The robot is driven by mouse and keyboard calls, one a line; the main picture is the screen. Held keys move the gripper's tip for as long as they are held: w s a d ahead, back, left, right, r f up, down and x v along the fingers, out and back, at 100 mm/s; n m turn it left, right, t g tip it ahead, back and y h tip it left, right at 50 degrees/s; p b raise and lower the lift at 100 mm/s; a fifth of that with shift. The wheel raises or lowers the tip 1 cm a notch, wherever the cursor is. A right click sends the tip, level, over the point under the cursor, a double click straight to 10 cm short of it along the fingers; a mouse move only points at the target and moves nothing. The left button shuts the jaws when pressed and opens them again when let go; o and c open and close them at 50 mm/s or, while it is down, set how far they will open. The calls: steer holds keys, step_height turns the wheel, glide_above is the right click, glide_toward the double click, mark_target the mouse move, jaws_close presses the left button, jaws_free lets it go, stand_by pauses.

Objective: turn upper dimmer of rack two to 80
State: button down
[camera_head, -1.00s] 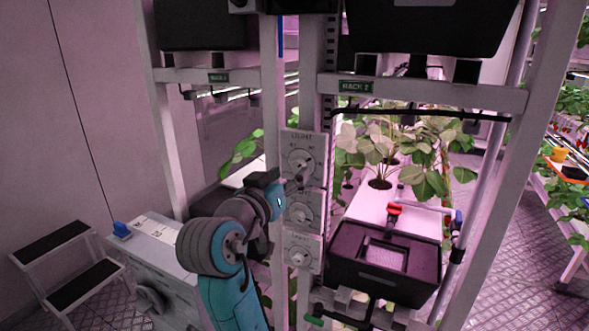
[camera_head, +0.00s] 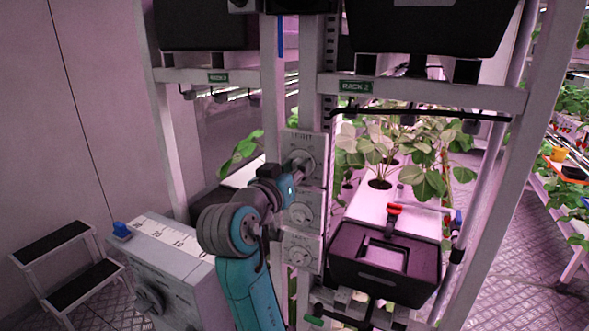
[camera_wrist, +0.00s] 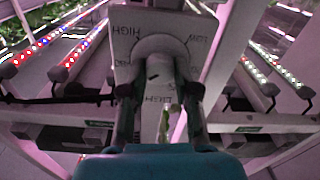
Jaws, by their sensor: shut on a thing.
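The upper dimmer (camera_head: 309,157) is a round pale dial on a light panel marked LIGHT, on the post beside the RACK 2 sign (camera_head: 355,87). My gripper (camera_head: 299,170) is at this dial and partly covers it. In the wrist view, the two dark fingers of my gripper (camera_wrist: 159,92) stand on either side of the knob (camera_wrist: 158,70) and are shut on it. The words HIGH and LOW show around the dial. The pointer's exact setting is too small to read.
A middle dial (camera_head: 302,212) and a lower dial (camera_head: 300,255) sit below on the same post. A dark crate (camera_head: 385,283) is right of them. A grey box with a blue knob (camera_head: 122,230) and a step stool (camera_head: 70,262) stand at left.

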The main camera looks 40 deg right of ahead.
steer(key=m, duration=0.5)
stand_by(0.3)
steer(key=c, duration=0.8)
jaws_free()
steer(key=shift+c, duration=0.2)
steer(key=v, duration=1.2)
steer(key=shift+f, duration=0.1)
